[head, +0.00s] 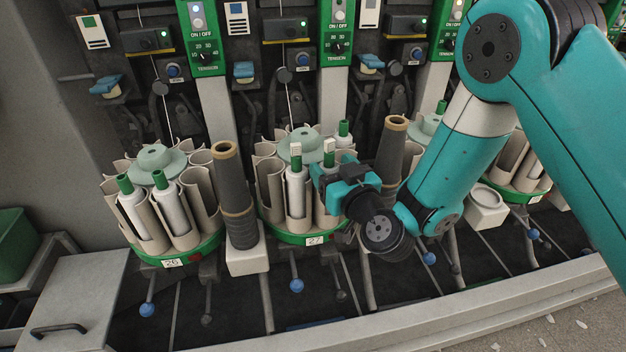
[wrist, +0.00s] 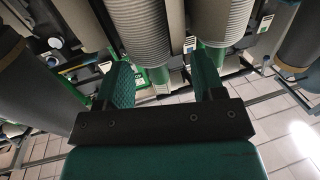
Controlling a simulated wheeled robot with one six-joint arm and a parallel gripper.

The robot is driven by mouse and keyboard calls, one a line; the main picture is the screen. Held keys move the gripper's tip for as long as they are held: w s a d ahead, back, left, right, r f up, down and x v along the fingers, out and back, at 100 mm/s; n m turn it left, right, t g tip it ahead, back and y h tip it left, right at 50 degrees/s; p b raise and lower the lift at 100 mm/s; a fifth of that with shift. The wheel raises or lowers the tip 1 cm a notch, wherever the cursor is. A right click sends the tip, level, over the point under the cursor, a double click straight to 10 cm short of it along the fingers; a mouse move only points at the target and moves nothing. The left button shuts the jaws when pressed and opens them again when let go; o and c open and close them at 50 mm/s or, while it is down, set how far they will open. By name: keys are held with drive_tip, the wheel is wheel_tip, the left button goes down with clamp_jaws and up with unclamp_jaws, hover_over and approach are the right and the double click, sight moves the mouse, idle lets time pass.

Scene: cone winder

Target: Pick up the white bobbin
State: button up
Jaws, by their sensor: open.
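In the head view two white bobbins with green, pale-tipped ends stand in the front of magazine 27: the left one (head: 295,190) is clear to see, the right one (head: 328,147) is mostly hidden by my gripper (head: 328,172). In the wrist view my gripper (wrist: 162,72) is open and empty, with a green finger on each side. One ribbed whitish bobbin (wrist: 142,30) shows beyond the gap between the fingers; another ribbed bobbin (wrist: 222,15) shows beyond the right finger. I cannot tell whether a finger touches either. Which bobbin is meant is unclear.
Magazine 26 (head: 182,256) holds more green-topped white bobbins at the left. Dark grey tubes with tan ends stand left (head: 232,190) and right (head: 391,150) of magazine 27. A white seat (head: 248,258) is under the left tube. Blue-knobbed levers (head: 296,286) stick out below.

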drive_tip(key=shift+w, duration=0.9)
drive_tip(key=shift+a, duration=0.15)
drive_tip(key=shift+c, duration=0.3)
drive_tip(key=shift+a, duration=0.1)
drive_tip(key=c, duration=0.5)
drive_tip(key=shift+r, duration=0.1)
